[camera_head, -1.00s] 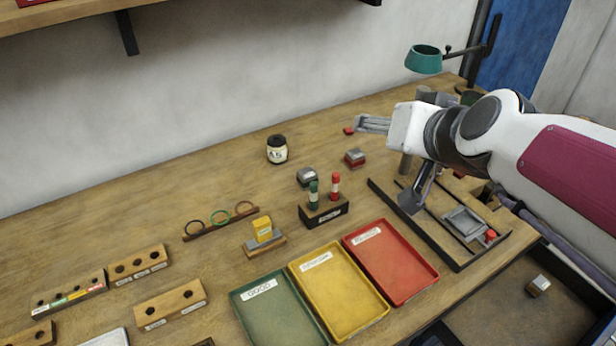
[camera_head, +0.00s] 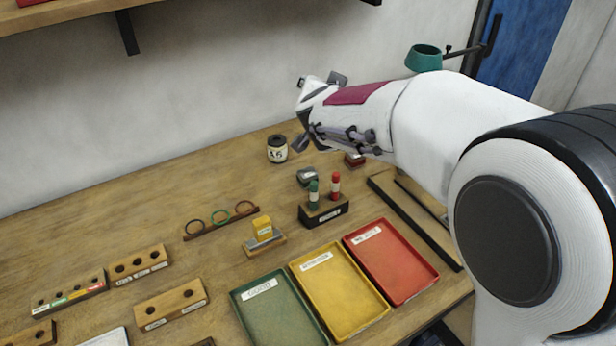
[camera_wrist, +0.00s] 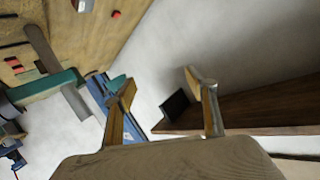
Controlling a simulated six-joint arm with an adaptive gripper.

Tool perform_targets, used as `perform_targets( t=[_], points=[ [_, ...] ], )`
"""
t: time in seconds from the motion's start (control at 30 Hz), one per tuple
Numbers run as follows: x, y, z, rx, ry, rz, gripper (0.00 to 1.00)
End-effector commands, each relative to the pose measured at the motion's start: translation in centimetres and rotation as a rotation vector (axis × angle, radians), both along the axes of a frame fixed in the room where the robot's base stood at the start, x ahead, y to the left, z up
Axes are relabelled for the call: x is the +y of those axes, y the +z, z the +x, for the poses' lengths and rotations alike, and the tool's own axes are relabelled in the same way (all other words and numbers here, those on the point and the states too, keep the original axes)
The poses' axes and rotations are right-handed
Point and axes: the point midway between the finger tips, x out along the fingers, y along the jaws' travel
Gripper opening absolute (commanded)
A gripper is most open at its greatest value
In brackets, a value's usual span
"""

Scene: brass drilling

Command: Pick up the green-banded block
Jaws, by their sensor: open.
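I cannot pick out a block with a green band in either view. In the head view my arm's end is raised above the back of the bench, near the black-lidded jar (camera_head: 277,149). The area right of the trays is hidden by my arm.
Green (camera_head: 277,312), yellow (camera_head: 340,295) and red (camera_head: 392,262) trays lie at the front. A stand (camera_head: 325,212) holds green and red stamps. A ring rack (camera_head: 221,222), a yellow-topped piece (camera_head: 262,230) and wooden holders (camera_head: 170,306) stand left. A shelf (camera_wrist: 260,105) is near my fingers.

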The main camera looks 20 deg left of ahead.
Motion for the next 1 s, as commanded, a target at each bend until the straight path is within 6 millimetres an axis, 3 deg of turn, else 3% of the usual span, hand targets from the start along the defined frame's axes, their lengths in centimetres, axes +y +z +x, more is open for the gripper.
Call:
perform_targets(
  t=[0.2,0.47,0.8,1.0],
  points=[
    [2.5,-4.2,1.3,0.014,-0.093,-0.036,0.56],
    [4.6,-9.8,1.1,0.050,-0.211,-0.104,0.56],
    [6.4,-17.9,-1.5,0.122,-0.357,-0.234,0.56],
    [6.8,-21.1,-3.3,0.159,-0.414,-0.297,0.56]
  ],
)
